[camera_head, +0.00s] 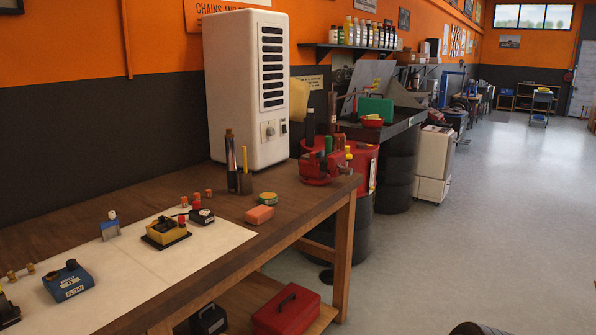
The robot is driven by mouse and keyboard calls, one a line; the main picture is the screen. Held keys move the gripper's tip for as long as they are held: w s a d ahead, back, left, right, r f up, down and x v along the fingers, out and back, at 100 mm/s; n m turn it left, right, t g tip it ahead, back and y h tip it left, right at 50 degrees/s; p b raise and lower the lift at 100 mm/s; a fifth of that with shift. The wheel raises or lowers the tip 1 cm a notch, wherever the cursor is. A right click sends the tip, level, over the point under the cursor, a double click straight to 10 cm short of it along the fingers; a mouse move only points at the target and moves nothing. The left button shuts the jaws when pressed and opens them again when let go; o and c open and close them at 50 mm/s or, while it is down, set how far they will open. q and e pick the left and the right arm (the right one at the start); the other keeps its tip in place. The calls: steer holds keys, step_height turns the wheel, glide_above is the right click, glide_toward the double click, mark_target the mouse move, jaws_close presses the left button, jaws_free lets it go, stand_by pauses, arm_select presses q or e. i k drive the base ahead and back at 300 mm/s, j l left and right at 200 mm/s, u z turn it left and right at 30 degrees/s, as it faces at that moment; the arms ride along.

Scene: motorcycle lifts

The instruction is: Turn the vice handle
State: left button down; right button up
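A red vice (317,168) stands on the far right end of the wooden workbench (291,203), close to the bench's corner. It is small in the view, and I cannot clearly make out its handle or how the handle is turned. Several small bottles or tool ends stick up around the vice and partly overlap it. Neither of my grippers shows clearly in the head view. A dark rounded shape at the bottom edge is cut off, and I cannot tell what it is.
A tall white cabinet (246,90) stands on the bench left of the vice. A pen holder, an orange block (259,215) and a white mat (130,262) with small devices lie nearer. A red toolbox (287,309) sits on the lower shelf. The grey floor (450,240) to the right is open.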

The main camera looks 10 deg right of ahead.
mark_target(348, 171)
steer(key=i+l+u, duration=0.2)
steer(key=u, duration=0.15)
steer(key=i+l+u, duration=0.1)
steer(key=l+u, duration=0.25)
steer(key=i+l+u, duration=0.1)
steer(key=l+u, duration=0.25)
steer(key=l, duration=0.15)
steer(key=l+u, duration=0.45)
steer(key=l, duration=3.5)
steer(key=i, duration=0.05)
